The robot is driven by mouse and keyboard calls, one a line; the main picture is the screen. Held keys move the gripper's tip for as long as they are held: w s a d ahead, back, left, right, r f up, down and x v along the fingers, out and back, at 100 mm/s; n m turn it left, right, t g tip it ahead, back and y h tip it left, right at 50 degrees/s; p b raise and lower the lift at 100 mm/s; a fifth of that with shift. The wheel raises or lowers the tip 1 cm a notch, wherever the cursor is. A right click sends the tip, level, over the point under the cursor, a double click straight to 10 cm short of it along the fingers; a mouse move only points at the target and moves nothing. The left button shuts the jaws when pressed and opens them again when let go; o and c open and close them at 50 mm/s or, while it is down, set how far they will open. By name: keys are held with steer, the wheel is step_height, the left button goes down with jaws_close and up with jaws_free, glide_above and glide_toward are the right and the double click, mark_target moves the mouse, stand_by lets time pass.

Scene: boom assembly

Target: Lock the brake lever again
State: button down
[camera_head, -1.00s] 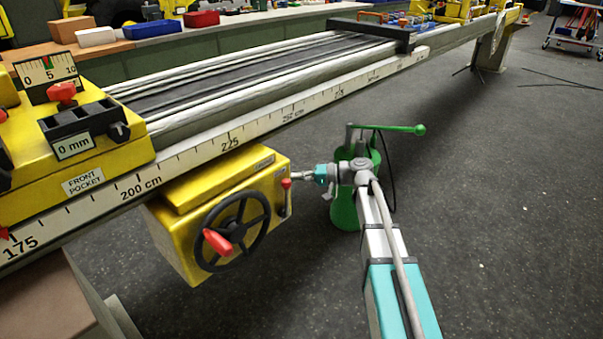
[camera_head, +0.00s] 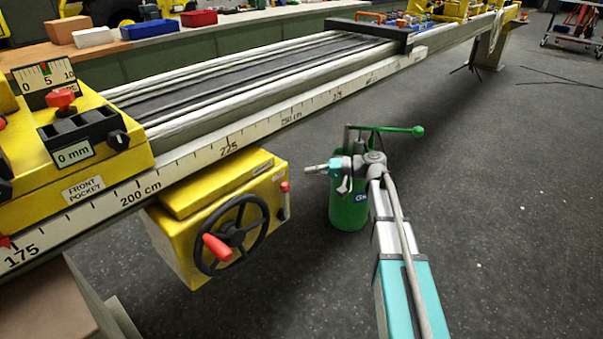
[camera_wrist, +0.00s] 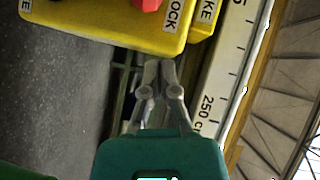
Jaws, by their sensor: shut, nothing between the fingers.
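The brake lever (camera_head: 285,187) has a red knob and sits on the right end of the yellow crank box (camera_head: 220,200) under the rail. Its knob stands near the top of its plate. In the wrist view, a red part (camera_wrist: 146,4) at the top edge, cut off by the frame, lies near a LOCK label on the yellow box (camera_wrist: 110,22). My gripper (camera_head: 307,169) is shut and empty, right of the lever and slightly above it, with a gap between. The wrist view shows its fingertips (camera_wrist: 160,64) together, just below the box edge, touching nothing I can make out.
A black handwheel (camera_head: 232,235) with a red handle is on the box front. The long rail with a white scale (camera_head: 228,143) runs above the box. A green canister (camera_head: 348,208) with a green-knobbed lever stands behind my wrist.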

steer(key=p+v, duration=0.1)
steer(key=v, duration=0.7)
steer(key=shift+r+p, duration=0.2)
steer(key=shift+p, duration=0.1)
steer(key=shift+s, duration=0.1)
steer(key=s+a+f+g+h, duration=0.2)
steer(key=s+f+h, duration=0.5)
steer(key=s+f, duration=0.3)
steer(key=s+d+f+m+h, duration=0.1)
steer(key=s+d+f+h, duration=0.25)
steer(key=s, duration=0.25)
steer(key=s+d+f+h, duration=0.2)
steer(key=s+d+h, duration=0.1)
steer(key=s+h, duration=0.2)
step_height(320, 180, up, 36)
steer(key=p, duration=3.6)
steer(key=shift+d+r, duration=0.1)
steer(key=shift+d, duration=0.05)
